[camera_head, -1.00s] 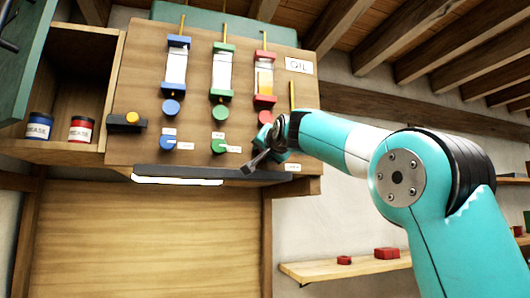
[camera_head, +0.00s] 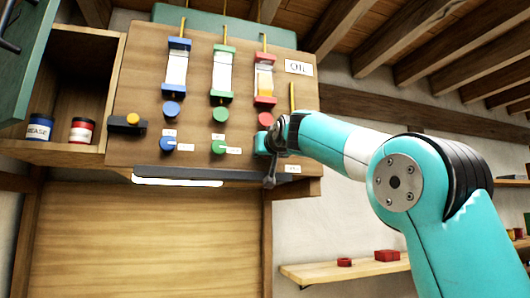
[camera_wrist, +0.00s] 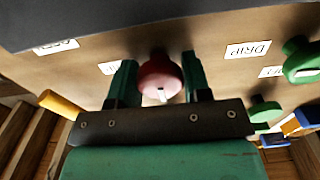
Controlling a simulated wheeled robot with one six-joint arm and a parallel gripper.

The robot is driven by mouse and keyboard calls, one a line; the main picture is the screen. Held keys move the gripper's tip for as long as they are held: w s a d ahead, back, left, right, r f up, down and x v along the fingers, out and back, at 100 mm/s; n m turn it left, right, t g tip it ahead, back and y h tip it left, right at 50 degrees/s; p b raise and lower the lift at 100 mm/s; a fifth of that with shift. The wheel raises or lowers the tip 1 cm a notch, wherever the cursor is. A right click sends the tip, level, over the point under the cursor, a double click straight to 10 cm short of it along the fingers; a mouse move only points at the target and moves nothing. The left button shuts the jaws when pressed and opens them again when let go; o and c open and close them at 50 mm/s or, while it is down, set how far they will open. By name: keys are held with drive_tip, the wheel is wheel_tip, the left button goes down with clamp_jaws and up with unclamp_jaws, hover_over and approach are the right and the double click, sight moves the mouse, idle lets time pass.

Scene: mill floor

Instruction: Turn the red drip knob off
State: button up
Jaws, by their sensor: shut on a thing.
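The lower red knob (camera_wrist: 158,70) sits on the wooden panel in the wrist view, with a white mark pointing down in the picture. My gripper (camera_wrist: 160,82) has one green finger on each side of it and is shut on it. In the head view my gripper (camera_head: 266,144) is at the panel's lower right, and hides this lower red knob. An upper red knob (camera_head: 265,118) shows just above it, under the red-capped oil glass (camera_head: 265,83). A DRIP label (camera_wrist: 247,49) is right of the held knob in the wrist view.
Green (camera_head: 218,146) and blue (camera_head: 167,144) lower knobs stand to the left, with upper ones above them. A dark ledge with a lit strip (camera_head: 178,182) runs below the knobs. A yellow-knobbed black switch (camera_head: 128,121) is at the panel's left edge. Cans stand in the left cabinet.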

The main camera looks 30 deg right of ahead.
drive_tip(key=shift+f, duration=0.1)
idle(0.3)
drive_tip(key=o, duration=0.9)
drive_tip(key=b+v, duration=0.7)
drive_tip(key=v, duration=1)
drive_tip(key=shift+s+b, duration=0.25)
drive_tip(key=shift+b, duration=0.05)
